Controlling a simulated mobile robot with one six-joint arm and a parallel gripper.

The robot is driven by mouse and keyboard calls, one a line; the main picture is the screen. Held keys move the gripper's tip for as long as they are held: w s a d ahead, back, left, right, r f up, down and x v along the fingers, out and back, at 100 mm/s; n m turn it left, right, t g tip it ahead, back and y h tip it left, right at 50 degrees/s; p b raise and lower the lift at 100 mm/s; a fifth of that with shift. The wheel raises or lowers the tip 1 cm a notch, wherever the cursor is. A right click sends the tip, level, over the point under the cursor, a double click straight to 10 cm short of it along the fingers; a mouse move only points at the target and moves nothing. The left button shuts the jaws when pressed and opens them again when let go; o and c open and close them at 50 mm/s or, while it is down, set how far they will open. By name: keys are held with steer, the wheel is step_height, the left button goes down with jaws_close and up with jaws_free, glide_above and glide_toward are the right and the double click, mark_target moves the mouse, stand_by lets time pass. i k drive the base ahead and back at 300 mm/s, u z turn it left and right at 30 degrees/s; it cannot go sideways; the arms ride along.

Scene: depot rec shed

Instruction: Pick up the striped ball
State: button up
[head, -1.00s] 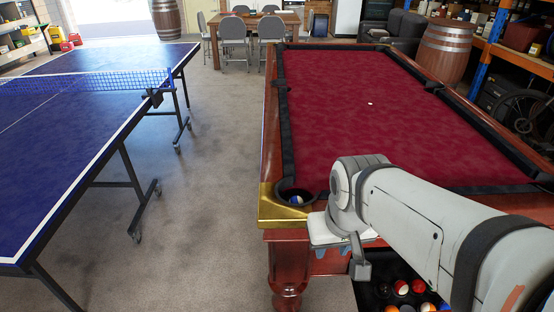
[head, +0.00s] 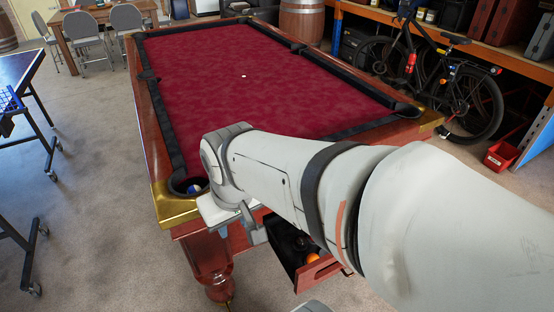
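A blue-and-white ball (head: 195,188), which looks striped, sits in the near-left corner pocket of the pool table (head: 255,85). My gripper (head: 238,224) hangs below the wrist, just right of that pocket and outside the table's near end. Its fingertips are mostly hidden by my arm, so I cannot tell whether it is open. An open ball drawer (head: 318,273) under the table's near end holds an orange ball (head: 312,258) and dark ones. My arm hides much of the drawer.
A small white ball (head: 243,76) lies on the red cloth. A blue table-tennis table (head: 18,70) stands at the left, with clear floor between the tables. A bicycle (head: 455,85), shelving and a red bin (head: 500,155) line the right side.

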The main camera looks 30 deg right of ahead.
mark_target(193, 188)
steer(key=z, duration=0.05)
steer(key=k, duration=0.65)
steer(key=z, duration=0.2)
steer(key=i, duration=1.05)
steer(key=z, duration=0.05)
